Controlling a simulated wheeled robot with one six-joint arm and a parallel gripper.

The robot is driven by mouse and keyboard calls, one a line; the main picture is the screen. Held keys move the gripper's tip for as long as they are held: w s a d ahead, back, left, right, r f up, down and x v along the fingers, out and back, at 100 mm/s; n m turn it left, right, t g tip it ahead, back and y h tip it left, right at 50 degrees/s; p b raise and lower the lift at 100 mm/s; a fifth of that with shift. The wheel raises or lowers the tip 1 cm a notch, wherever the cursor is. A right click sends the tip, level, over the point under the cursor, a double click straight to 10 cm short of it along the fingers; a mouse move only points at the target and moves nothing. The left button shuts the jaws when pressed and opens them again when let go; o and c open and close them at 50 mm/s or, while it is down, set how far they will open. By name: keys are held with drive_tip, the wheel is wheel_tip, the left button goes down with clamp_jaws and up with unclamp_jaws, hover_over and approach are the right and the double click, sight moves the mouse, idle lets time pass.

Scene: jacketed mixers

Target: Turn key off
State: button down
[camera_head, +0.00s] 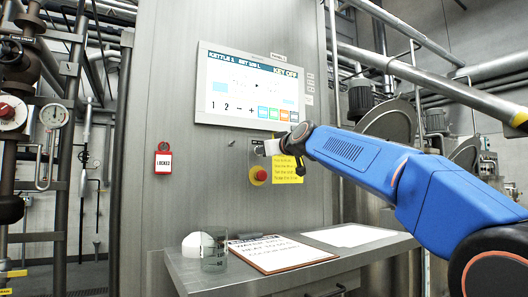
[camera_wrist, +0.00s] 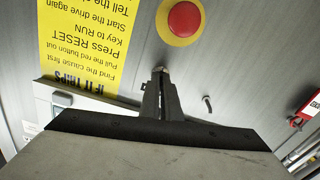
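The control screen (camera_head: 252,88) on the steel cabinet reads "KEY OFF" at its upper right. My gripper (camera_head: 265,147) is at the cabinet face below the screen, just above the red button (camera_head: 261,175). In the wrist view, which is upside down, the gripper fingers (camera_wrist: 160,90) are close together and reach to the panel beside the red button (camera_wrist: 184,20). A small metal piece, seemingly the key (camera_wrist: 160,71), shows at the fingertips. The fingers appear shut on it; most of it and its switch are hidden, so its angle cannot be told.
A yellow instruction label (camera_head: 289,170) is right of the red button. A red "LOCKED" tag (camera_head: 163,160) hangs to the left. A steel shelf (camera_head: 205,277) below holds a clipboard (camera_head: 275,254), a clear beaker (camera_head: 214,252) and a white rounded object (camera_head: 195,245). Pipes flank the cabinet.

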drive_tip(key=n, duration=0.6)
drive_tip(key=shift+n, duration=0.3)
idle(0.5)
drive_tip(key=c, duration=2)
unclamp_jaws()
drive_tip(key=v, duration=1.7)
drive_tip(key=shift+s+d+f, duration=0.1)
drive_tip(key=shift+s+d, duration=0.1)
